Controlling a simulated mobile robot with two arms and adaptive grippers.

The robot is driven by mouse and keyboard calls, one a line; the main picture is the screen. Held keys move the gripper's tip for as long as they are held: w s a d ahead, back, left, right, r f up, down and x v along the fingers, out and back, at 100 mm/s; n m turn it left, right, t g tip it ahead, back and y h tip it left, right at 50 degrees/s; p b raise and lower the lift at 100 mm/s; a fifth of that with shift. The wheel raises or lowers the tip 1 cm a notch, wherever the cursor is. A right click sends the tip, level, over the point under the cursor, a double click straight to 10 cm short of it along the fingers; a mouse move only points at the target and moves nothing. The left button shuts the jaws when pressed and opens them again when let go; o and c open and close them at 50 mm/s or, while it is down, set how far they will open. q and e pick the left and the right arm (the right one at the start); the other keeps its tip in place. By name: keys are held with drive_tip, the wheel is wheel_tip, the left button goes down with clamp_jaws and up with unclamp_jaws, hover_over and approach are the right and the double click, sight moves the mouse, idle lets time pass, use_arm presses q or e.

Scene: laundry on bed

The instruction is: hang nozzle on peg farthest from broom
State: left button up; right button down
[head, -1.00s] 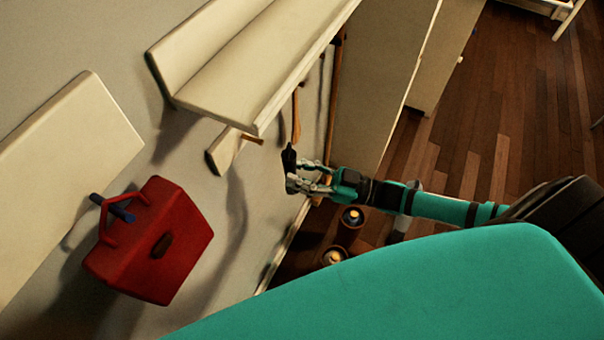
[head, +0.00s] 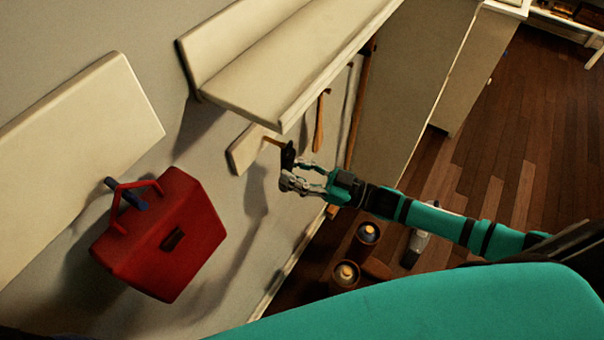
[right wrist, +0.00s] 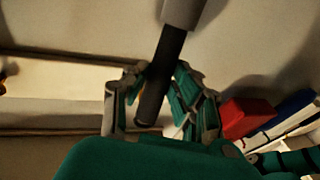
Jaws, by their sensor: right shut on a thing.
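The black nozzle (head: 288,155) is held in my right gripper (head: 302,179), which is shut on it beside the wall. In the right wrist view the nozzle (right wrist: 160,80) is a dark tube with a grey upper part, tilted between the fingers (right wrist: 160,100). A wooden peg (head: 273,141) sticks out of a cream board (head: 243,150) under the shelf, just up and left of the nozzle; I cannot tell whether they touch. A long brown handle (head: 361,100), possibly the broom, stands along the wall to the right. My left gripper is not in view.
A cream shelf (head: 290,65) overhangs the peg board. A red toolbox (head: 165,235) hangs from a blue peg (head: 125,193) at left. A wooden-handled thing (head: 320,120) hangs farther right. Canisters (head: 345,275) and a grey-white vacuum (head: 417,245) are below.

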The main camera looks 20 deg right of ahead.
sight(283, 167)
drive_tip(key=shift+w+a+r, duration=0.1)
drive_tip(key=shift+w+a, duration=0.25)
drive_tip(key=shift+w, duration=0.35)
drive_tip(key=shift+w+a+f+b, duration=0.4)
drive_tip(key=shift+w+b, duration=0.15)
drive_tip(key=shift+w, duration=0.05)
drive_tip(key=shift+a+f, duration=0.1)
drive_tip(key=shift+a, duration=0.05)
drive_tip(key=shift+f, duration=0.15)
drive_tip(key=c, duration=1.1)
unclamp_jaws()
drive_tip(key=shift+o, duration=0.2)
wheel_tip(283, 167, up, 10)
